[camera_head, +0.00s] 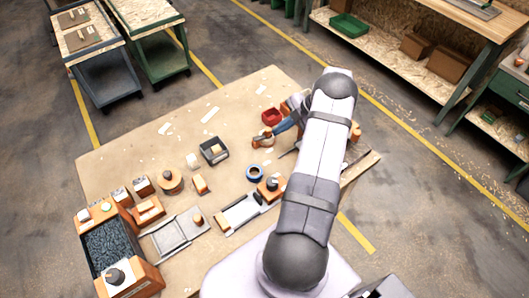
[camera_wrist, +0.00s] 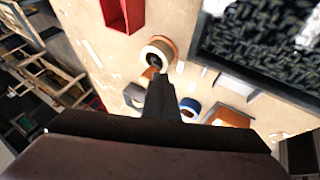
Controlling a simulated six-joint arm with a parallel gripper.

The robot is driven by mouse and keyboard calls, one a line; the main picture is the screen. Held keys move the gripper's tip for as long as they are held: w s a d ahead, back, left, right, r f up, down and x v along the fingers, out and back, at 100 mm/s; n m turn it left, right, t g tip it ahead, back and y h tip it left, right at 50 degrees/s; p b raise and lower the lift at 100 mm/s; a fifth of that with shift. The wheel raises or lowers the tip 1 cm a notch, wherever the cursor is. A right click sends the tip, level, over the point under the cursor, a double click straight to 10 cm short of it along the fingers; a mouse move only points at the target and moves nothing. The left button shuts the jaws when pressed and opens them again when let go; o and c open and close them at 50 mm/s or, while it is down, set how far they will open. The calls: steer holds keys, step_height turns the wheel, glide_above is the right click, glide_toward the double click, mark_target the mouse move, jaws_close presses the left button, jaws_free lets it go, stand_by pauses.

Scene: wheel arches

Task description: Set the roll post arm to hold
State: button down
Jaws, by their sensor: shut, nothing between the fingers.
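My gripper (camera_wrist: 160,88) shows in the wrist view as dark fingers shut together, with nothing between them. A round tan-and-white piece with a dark centre (camera_wrist: 158,52) lies just beyond the fingertips in that view; I cannot tell whether they touch it. In the head view a wooden disc with a raised knob (camera_head: 170,181) stands at the left of the table. A small wooden piece (camera_head: 262,140) sits left of my arm. I cannot tell which piece is the roll post arm or how it is set. My arm hides part of the table's right side.
The table (camera_head: 130,155) holds a red bin (camera_head: 271,117), a grey bin (camera_head: 214,151), a blue roll (camera_head: 255,171), a grey flat tray (camera_head: 180,234) and a box of dark pieces (camera_head: 108,248). Its far left area is mostly clear apart from pale scraps.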

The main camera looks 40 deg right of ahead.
steer(key=shift+a+r, duration=0.1)
steer(key=shift+a, duration=0.05)
steer(key=shift+w+a+p, duration=0.15)
steer(key=shift+a+p, duration=0.25)
steer(key=shift+a, duration=0.3)
steer(key=shift+d, duration=0.15)
steer(key=s+d+r+b, duration=0.4)
steer(key=d+r, duration=0.4)
steer(key=shift+s, duration=0.35)
stand_by(0.5)
